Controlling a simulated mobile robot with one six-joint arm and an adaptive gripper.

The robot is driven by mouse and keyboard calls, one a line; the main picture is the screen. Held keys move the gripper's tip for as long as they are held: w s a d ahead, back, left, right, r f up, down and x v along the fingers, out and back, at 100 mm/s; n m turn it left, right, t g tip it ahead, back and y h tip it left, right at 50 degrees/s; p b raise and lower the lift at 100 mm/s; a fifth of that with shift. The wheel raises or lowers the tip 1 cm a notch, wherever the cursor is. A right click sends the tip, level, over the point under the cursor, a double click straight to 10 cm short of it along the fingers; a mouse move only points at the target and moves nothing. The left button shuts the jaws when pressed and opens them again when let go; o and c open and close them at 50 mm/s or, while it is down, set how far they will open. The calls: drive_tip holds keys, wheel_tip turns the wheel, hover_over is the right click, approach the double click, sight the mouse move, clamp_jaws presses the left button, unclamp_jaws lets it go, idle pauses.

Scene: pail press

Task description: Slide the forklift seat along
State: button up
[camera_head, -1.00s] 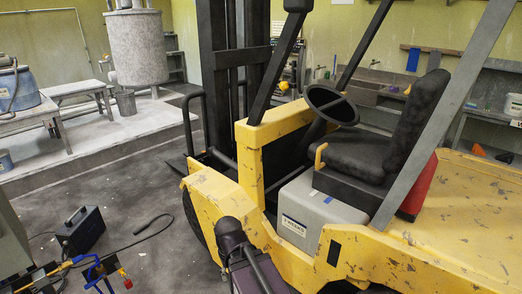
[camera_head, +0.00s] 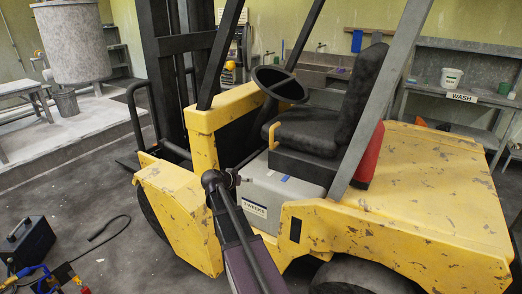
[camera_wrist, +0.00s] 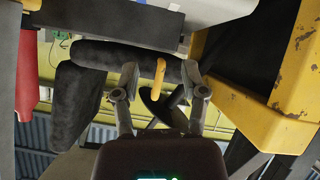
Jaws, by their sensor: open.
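The forklift seat (camera_head: 308,142) is dark, with an upright backrest (camera_head: 360,92), on a grey base box (camera_head: 275,196). A yellow loop handle (camera_head: 285,130) stands at the front edge of its cushion. In the wrist view, which looks inverted, the seat (camera_wrist: 115,58) and the yellow handle (camera_wrist: 159,78) show beyond my gripper (camera_wrist: 160,70). The fingers are open, and the handle appears between them in the picture; contact cannot be told. In the head view my gripper (camera_head: 236,178) is in front of the seat base, with its fingers partly hidden.
The yellow forklift body (camera_head: 430,190) surrounds the seat. The steering wheel (camera_head: 280,84) is close in front of it. A slanted grey post (camera_head: 385,95) and a red cylinder (camera_head: 371,155) stand beside the backrest. A black box (camera_head: 28,245) lies on the floor.

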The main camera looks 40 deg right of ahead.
drive_tip(key=shift+w+d+r+m+t+h+b, duration=0.45)
drive_tip(key=shift+w+d+r+h, duration=0.65)
drive_tip(key=shift+d, duration=1.25)
drive_tip(key=shift+w+d+r+m+t+h+b, duration=0.2)
drive_tip(key=shift+w+d+r+m+t+h, duration=0.3)
drive_tip(key=shift+w+d+r, duration=1.1)
drive_tip(key=shift+w+d+r+m+t+h+b, duration=0.5)
drive_tip(key=shift+w+d+h, duration=0.75)
drive_tip(key=shift+d, duration=1.85)
drive_tip(key=shift+w+d+r+y, duration=0.15)
drive_tip(key=shift+w+r+y, duration=0.05)
drive_tip(key=shift+w+y, duration=0.1)
